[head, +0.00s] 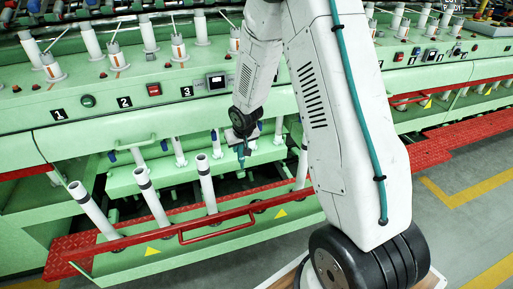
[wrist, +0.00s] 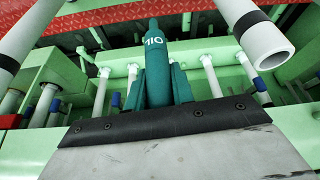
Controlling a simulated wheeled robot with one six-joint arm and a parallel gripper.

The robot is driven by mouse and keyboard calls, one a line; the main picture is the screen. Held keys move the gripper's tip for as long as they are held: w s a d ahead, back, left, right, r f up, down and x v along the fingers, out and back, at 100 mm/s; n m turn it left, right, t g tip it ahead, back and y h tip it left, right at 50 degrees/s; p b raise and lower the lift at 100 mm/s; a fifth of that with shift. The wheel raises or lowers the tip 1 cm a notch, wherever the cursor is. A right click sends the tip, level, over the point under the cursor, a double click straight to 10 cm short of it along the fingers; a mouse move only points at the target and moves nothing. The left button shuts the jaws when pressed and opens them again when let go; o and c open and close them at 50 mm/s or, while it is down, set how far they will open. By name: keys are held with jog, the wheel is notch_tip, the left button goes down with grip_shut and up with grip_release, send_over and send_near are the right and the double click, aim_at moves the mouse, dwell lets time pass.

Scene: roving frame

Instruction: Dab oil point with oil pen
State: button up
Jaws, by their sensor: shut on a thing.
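My gripper (head: 241,148) hangs in front of the green machine, below its numbered panel, tip downward. In the wrist view its two teal fingers (wrist: 158,88) are shut on the oil pen (wrist: 153,58), a teal cylinder with white lettering. The pen points away from my wrist, toward the machine's lower part. I cannot pick out a marked oil point in either view. The pen's tip looks apart from the machine, but the gap is hard to judge.
White tubes (head: 207,183) with dark bands lean around my gripper; one wide tube (wrist: 255,35) is close right of the pen. A red rail (head: 215,220) runs along the machine's front. Numbered panel (head: 120,103) is above. Grey floor (head: 450,225) is clear at right.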

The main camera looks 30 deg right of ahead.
jog(key=d+f+m, duration=0.1)
jog(key=d+f, duration=0.4)
jog(key=d, duration=0.2)
jog(key=shift+d+f, duration=0.2)
jog(key=shift+d, duration=0.2)
jog(key=shift+s, duration=0.1)
jog(key=shift+s, duration=0.2)
notch_tip(320, 180, down, 19)
dwell(0.8)
jog(key=shift+f, duration=0.45)
dwell(0.8)
dwell(0.4)
notch_tip(320, 180, up, 4)
jog(key=shift+f, duration=0.25)
